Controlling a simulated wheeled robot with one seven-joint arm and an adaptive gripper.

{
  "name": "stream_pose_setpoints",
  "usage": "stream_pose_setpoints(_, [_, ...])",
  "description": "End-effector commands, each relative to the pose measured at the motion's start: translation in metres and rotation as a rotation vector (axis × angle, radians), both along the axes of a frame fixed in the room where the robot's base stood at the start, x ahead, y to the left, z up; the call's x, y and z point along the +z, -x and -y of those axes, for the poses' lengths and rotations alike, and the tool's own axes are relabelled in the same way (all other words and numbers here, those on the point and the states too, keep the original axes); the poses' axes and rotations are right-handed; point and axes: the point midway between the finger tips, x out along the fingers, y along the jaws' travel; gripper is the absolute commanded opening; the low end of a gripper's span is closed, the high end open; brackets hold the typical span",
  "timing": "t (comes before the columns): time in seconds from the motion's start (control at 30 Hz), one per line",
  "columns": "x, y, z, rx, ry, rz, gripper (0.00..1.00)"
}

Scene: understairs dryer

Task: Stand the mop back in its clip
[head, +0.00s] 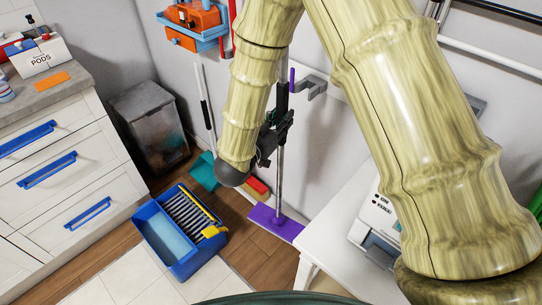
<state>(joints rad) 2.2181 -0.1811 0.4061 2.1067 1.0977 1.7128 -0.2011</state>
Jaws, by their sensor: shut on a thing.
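The mop has a flat purple head (275,222) low down by the wall, at or just above the floor; I cannot tell if it touches. A grey clip (314,86) sticks out from the wall just right of the pole's upper part. The pole looks beside the clip; the gap in depth is unclear.
A blue mop bucket (168,248) stands on the floor at left. A red brush (257,188) and a teal dustpan (203,172) are by the wall. A grey bin (150,122), white drawers (65,175) and a white table (335,225) flank the space.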

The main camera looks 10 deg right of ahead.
Motion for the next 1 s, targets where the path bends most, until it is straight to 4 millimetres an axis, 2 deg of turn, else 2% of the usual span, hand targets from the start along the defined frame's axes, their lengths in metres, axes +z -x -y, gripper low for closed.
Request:
stream_pose_setpoints(0.03, [-0.015,0.000,-0.003,-0.013,0.001,0.002,0.00])
stream_pose_setpoints(0.1, [-0.026,0.002,-0.006,-0.034,0.001,0.002,0.00])
stream_pose_setpoints(0.5, [-0.080,0.011,-0.026,-0.141,0.001,0.003,0.00])
stream_pose_setpoints(0.77, [-0.091,0.015,-0.031,-0.171,0.001,0.002,0.00])
stream_pose_setpoints(1.0, [-0.095,0.008,-0.022,-0.173,0.000,0.003,0.00])
